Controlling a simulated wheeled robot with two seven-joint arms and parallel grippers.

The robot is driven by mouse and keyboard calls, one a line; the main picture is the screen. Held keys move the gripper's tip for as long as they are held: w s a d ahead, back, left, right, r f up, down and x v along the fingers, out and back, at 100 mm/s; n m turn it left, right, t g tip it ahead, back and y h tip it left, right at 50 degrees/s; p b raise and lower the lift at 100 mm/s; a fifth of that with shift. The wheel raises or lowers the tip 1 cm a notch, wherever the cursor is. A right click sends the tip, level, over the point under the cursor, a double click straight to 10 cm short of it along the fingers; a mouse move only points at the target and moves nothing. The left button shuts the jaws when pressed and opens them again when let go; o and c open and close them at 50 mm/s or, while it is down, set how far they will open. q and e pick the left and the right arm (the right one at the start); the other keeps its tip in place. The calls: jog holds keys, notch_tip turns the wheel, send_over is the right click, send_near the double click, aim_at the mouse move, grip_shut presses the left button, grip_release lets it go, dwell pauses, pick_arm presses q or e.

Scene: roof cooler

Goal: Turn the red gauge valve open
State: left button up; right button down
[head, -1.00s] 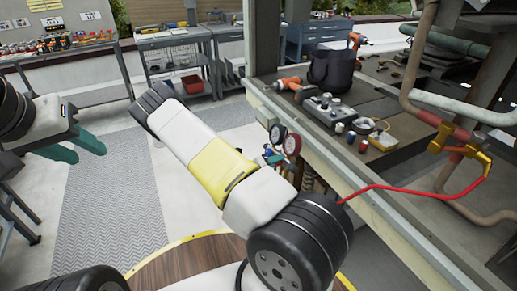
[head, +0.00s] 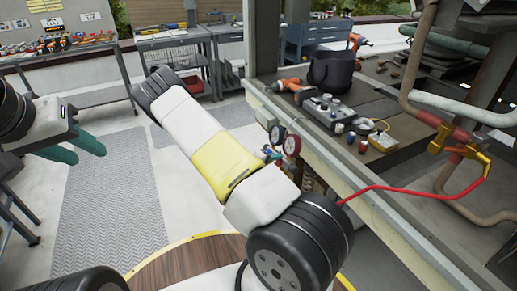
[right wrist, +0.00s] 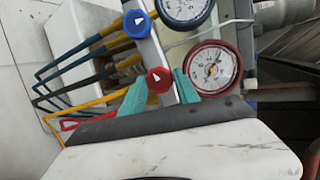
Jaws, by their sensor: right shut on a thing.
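The red gauge valve (right wrist: 160,80) is a round red knob with a white arrow mark, beside the red-rimmed gauge (right wrist: 212,67). My right gripper (right wrist: 160,88) has its teal fingers on either side of the knob, shut on it. A blue knob (right wrist: 136,23) sits above it, near a blue-rimmed gauge (right wrist: 185,8). In the head view the red gauge (head: 292,145) hangs at the bench edge, and my right arm hides most of the valve area. My left gripper (head: 90,157) is open and empty at the left, its teal fingertips apart.
Yellow, blue, black and red hoses or handles (right wrist: 70,60) run left of the knobs. The workbench (head: 385,165) holds a control box, a dark bag (head: 331,70) and a drill. A red hose (head: 410,190) leads to copper pipes.

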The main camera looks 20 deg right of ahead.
jog(key=c, duration=0.9)
grip_release()
jog(key=v, duration=0.7)
jog(key=shift+a+r, duration=0.2)
jog(key=shift+a, duration=0.15)
